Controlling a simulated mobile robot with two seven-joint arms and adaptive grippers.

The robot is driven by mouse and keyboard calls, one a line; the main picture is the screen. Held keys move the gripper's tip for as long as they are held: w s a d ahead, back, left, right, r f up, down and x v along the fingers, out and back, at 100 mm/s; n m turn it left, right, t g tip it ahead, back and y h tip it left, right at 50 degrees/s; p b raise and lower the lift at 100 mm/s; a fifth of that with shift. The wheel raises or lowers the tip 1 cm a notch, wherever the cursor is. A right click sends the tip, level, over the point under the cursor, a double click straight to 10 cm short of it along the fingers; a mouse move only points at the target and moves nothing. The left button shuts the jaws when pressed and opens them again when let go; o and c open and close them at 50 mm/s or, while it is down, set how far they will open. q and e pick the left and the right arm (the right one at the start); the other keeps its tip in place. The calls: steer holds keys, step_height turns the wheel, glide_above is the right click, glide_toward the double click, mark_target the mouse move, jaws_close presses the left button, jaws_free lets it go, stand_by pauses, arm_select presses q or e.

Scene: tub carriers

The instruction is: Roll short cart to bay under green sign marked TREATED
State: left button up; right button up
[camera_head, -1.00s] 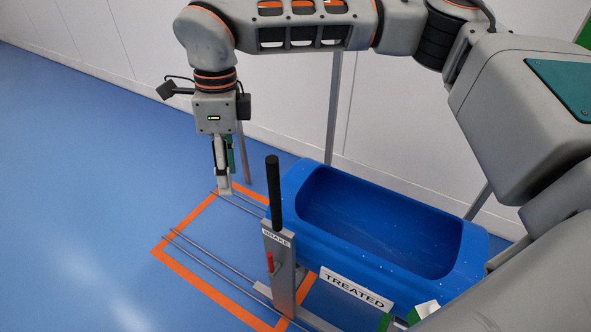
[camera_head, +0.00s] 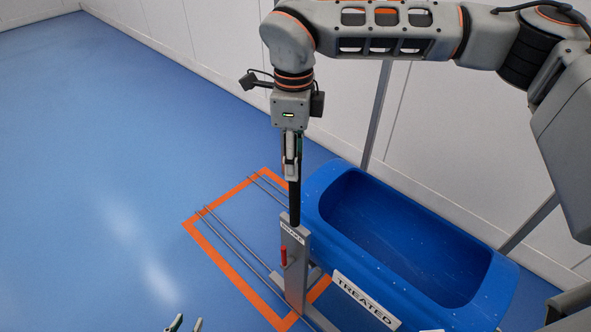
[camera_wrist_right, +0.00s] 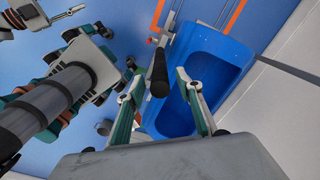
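The cart has a blue tub (camera_head: 335,205) and a grey upright post (camera_head: 296,262) with a label, a red lever (camera_head: 284,256) and a black handle (camera_head: 295,205) on top. A white plate reading TREATED (camera_head: 366,300) shows at the tub's near side. My right gripper (camera_head: 291,178) is over the handle. In the right wrist view its fingers (camera_wrist_right: 159,82) are spread, with the handle (camera_wrist_right: 159,72) between them; I cannot tell whether they touch it. My left gripper (camera_head: 186,324) shows only its parted fingertips at the bottom edge. No green sign shows now.
An orange floor outline (camera_head: 215,254) with thin rails (camera_head: 235,240) lies left of and under the cart's post end. A white wall (camera_head: 190,45) and grey legs (camera_head: 376,115) stand behind the tub. The blue floor (camera_head: 90,180) at left is clear.

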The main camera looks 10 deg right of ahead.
steer(key=shift+f, duration=1.95)
jaws_close()
